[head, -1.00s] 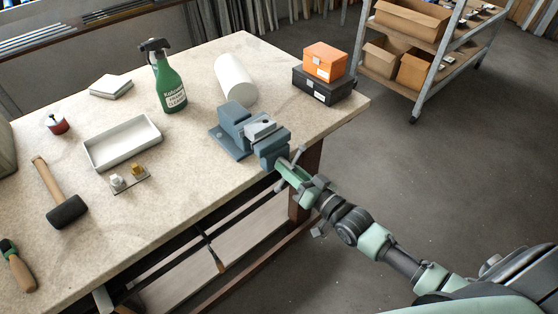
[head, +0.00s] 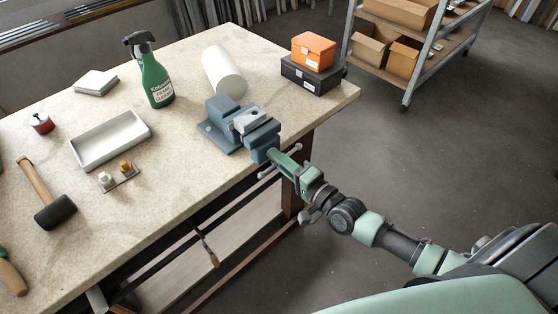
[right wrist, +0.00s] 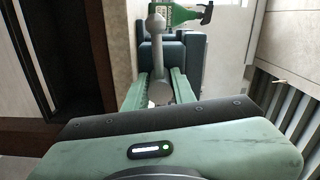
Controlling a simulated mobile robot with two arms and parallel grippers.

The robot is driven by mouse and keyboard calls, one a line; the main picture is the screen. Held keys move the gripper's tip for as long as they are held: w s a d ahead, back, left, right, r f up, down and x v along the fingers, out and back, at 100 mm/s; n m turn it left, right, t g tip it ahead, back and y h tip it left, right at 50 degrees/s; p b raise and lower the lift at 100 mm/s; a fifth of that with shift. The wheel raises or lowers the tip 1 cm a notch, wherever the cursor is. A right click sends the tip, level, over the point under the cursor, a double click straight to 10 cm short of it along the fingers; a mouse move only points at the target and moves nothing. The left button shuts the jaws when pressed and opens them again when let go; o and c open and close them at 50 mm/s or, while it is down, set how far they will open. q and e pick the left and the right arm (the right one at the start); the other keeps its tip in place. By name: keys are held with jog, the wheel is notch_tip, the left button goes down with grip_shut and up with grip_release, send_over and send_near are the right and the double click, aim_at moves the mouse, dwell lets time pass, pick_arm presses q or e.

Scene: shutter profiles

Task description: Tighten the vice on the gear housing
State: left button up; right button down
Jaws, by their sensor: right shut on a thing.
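The blue-grey vice (head: 222,138) sits at the front right edge of the bench. The gear housing (head: 249,121), a grey metal block, sits between its jaws. The vice's grey handle bar (head: 264,174) is at the front of the vice, past the bench edge, and lies slanted in the head view. My right gripper (head: 283,158) is shut on the handle. In the right wrist view the handle (right wrist: 157,42) shows between the green fingers of my gripper (right wrist: 160,84), with its ball end sticking out. My left gripper is not in view.
On the bench (head: 190,180) are a white cylinder (head: 223,70), a green spray bottle (head: 155,80), a white tray (head: 110,140), a mallet (head: 48,200), and an orange box (head: 313,50) on a black case (head: 312,78). A shelf cart (head: 420,60) stands behind at right.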

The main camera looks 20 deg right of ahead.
jog(key=shift+f+m, duration=0.15)
jog(key=shift+m, duration=0.55)
jog(key=shift+m+b, duration=0.35)
jog(key=shift+m, duration=0.35)
jog(key=shift+s+f, duration=0.1)
dwell(0.7)
jog(key=c, duration=1.2)
grip_release()
jog(key=shift+o, duration=0.2)
jog(key=shift+d, duration=0.1)
jog(key=shift+r, duration=0.2)
